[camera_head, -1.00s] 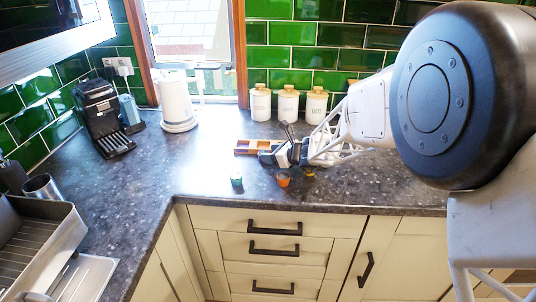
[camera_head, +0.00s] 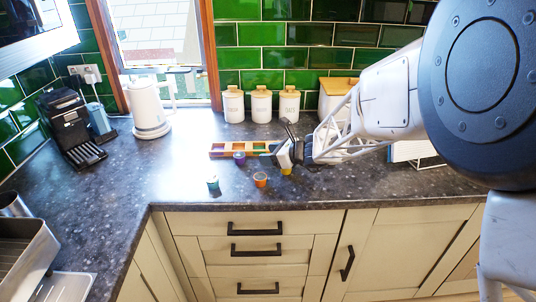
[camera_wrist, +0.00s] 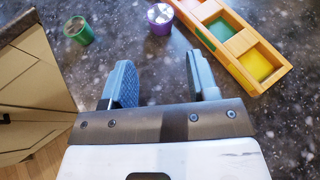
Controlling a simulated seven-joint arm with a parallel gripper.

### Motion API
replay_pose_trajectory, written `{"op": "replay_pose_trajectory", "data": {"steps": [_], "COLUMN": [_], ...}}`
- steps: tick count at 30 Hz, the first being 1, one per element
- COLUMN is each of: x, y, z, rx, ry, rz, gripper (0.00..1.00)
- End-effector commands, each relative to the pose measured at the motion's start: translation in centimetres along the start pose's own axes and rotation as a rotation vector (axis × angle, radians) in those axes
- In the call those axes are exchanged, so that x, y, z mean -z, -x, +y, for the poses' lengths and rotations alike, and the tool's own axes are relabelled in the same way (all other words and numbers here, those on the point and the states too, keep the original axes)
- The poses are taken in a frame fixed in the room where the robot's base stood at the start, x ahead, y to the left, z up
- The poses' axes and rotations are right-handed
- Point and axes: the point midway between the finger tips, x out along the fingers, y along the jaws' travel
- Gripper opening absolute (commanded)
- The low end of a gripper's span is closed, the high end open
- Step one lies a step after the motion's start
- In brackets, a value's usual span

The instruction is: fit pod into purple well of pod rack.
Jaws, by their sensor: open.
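The pod rack (camera_head: 216,154) is a long wooden tray with coloured wells on the counter; its right end is partly behind my gripper (camera_head: 276,154). In the wrist view the rack (camera_wrist: 272,80) shows a yellow well and a green well; I cannot make out the purple well clearly. A purple pod (camera_head: 239,158) stands upright on the counter just in front of the rack. It also shows in the wrist view (camera_wrist: 160,22), beyond my fingertips. My gripper (camera_wrist: 163,80) is open, with only bare counter between its fingers.
White canisters (camera_head: 261,105) stand behind the rack, a kettle (camera_head: 148,108) and coffee machine (camera_head: 70,130) to the left. The counter left of the rack is clear.

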Motion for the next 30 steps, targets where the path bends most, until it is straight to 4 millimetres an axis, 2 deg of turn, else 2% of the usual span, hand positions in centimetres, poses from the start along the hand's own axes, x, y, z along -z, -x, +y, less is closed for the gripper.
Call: {"op": "replay_pose_trajectory", "data": {"steps": [20,26,30], "x": [-0.1,-1.4,-3.2], "y": [0.1,1.6,4.1], "z": [0.1,1.4,3.5], "rx": [-0.003,-0.037,-0.093], "ry": [0.008,0.104,0.259], "rz": [0.003,0.033,0.083], "gripper": [0.54,0.54,0.54]}}
